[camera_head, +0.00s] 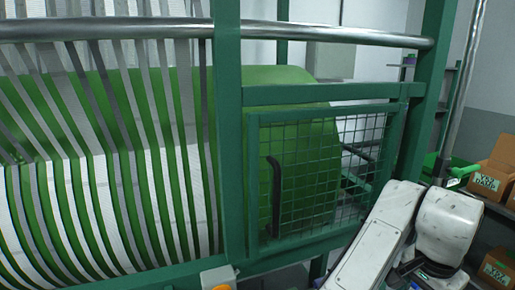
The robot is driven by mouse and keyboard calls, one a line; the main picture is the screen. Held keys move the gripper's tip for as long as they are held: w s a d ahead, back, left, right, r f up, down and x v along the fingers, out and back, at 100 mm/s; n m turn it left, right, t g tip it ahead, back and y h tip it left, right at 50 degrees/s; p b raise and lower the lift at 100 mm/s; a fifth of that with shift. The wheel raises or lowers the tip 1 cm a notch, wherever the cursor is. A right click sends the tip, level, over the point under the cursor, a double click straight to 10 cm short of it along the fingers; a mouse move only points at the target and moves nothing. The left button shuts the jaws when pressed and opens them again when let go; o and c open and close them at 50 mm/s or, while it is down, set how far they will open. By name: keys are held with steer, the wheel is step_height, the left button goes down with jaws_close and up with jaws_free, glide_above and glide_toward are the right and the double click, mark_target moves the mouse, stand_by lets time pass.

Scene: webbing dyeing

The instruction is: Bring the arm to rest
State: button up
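My white arm (380,240) shows at the bottom right, folded in front of the green machine frame. Its links rise to a rounded joint near the right side, and the lower part is cut off by the picture's edge. My gripper is not visible, so I cannot see its fingers or whether it holds anything.
A dyeing machine with a green frame (229,120) and webbing strips (110,190) over a green drum (285,170) fills the left and middle. A mesh door (320,165) with a black handle (274,197) is close to my arm. Cardboard boxes (494,172) sit on shelves at right.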

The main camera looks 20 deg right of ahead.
steer(key=s+d+f+n+t+h+b, duration=0.1)
steer(key=s+d+f+n+h, duration=0.1)
steer(key=f+n, duration=0.3)
steer(key=s+d+f+n+t+h+b, duration=0.1)
steer(key=f+n+h+b, duration=0.1)
steer(key=f+n, duration=0.35)
steer(key=s+a+f+n+y+b, duration=0.1)
steer(key=s+a+f+n+y, duration=0.1)
steer(key=s+a+f, duration=0.4)
steer(key=s+a+f+n+g+y, duration=0.1)
steer(key=s+a+f+n+y, duration=0.2)
steer(key=s+a+f, duration=0.4)
steer(key=a+f, duration=0.3)
steer(key=f, duration=0.2)
steer(key=shift+s+g+b, duration=0.25)
steer(key=shift+g+b, duration=0.05)
steer(key=shift+b, duration=0.1)
